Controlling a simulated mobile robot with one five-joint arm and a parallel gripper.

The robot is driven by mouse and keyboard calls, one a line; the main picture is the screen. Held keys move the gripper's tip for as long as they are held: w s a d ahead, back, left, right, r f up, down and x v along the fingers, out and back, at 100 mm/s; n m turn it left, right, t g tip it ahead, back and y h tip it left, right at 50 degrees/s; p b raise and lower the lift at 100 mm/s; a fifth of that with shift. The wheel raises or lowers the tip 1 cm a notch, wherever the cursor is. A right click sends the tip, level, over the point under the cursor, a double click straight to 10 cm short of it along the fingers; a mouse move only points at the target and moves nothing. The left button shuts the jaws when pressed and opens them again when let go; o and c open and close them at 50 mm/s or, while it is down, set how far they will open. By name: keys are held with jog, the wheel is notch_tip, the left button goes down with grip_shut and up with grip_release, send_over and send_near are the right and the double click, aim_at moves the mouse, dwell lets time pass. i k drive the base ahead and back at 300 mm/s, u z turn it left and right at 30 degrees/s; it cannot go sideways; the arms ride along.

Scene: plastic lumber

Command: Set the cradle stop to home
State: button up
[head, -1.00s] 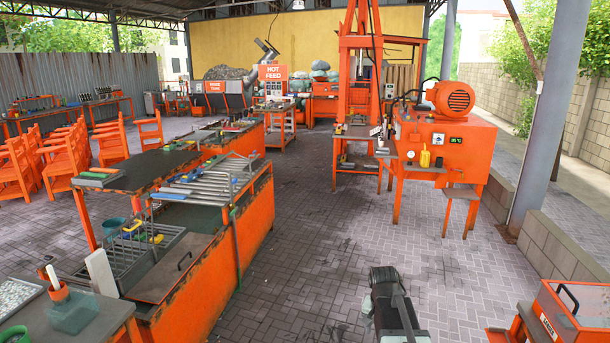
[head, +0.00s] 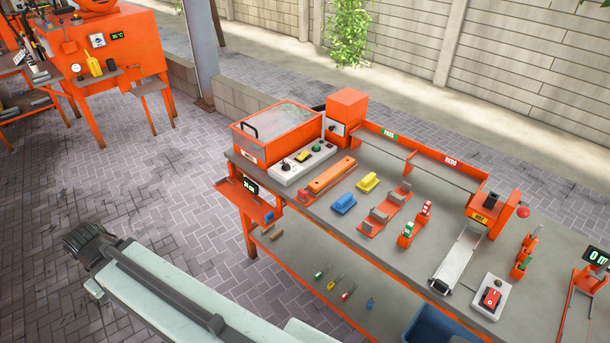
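A workbench (head: 335,215) stands at the right in the head view. On it is an orange base with grey blocks (head: 384,213), which may be the cradle; I cannot tell which part is its stop or how it is set. A long orange bar piece (head: 331,177) lies left of it. My pale arm reaches across the lower left, apart from the bench top. My gripper's fingers do not show.
The bench also holds a clear-lidded orange box (head: 280,130), a grey control panel (head: 302,163), yellow (head: 368,181) and blue (head: 344,203) blocks, a grey chute (head: 460,258) and a red switch (head: 491,297). Paved floor (head: 130,185) left of the bench is clear.

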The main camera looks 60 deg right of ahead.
aim_at(302, 196)
jog(key=k, duration=0.35)
jog(key=z, duration=2.2)
jog(key=k, duration=0.35)
jog(key=u, duration=0.2)
